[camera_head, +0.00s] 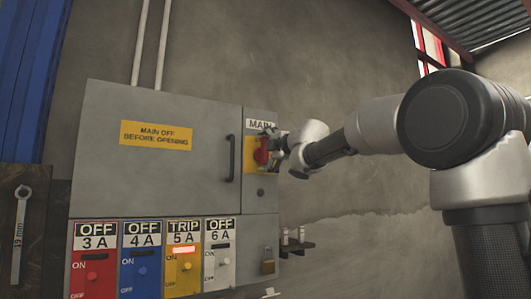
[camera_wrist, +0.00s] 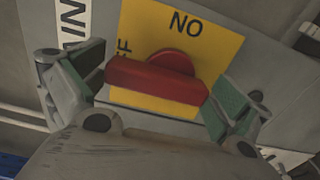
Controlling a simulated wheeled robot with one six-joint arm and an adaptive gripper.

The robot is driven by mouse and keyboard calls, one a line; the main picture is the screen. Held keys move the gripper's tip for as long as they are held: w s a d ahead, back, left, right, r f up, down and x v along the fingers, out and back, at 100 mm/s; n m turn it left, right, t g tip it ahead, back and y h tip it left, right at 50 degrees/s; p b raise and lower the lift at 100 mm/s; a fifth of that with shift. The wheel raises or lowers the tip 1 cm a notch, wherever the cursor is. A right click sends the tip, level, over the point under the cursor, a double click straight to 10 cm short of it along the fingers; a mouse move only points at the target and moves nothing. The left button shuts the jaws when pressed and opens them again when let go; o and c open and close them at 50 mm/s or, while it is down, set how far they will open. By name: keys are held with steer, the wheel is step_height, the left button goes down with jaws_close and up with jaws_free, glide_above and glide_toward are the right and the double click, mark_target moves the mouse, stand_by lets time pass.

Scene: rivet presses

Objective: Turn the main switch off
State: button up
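The main switch is a red handle (camera_head: 261,152) on a yellow plate (camera_head: 249,164), under a "MAIN" label (camera_head: 260,125) on the grey cabinet. In the wrist view the red handle (camera_wrist: 155,82) lies across the yellow plate (camera_wrist: 205,47), its left end beside the letters "FF"; upside-down "ON" lettering is above it. My gripper (camera_head: 273,150) is at the switch in the head view. In the wrist view my gripper (camera_wrist: 155,92) is open, with one green-padded finger near each end of the handle. I cannot tell whether the pads touch it.
The cabinet door (camera_head: 150,160) has a warning sign (camera_head: 156,135) and a dark pull handle (camera_head: 231,158) left of the switch. Below are several breaker panels, one marked "TRIP" (camera_head: 184,225) with a lit light.

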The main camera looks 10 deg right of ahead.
steer(key=shift+s, duration=0.1)
steer(key=v, duration=1.2)
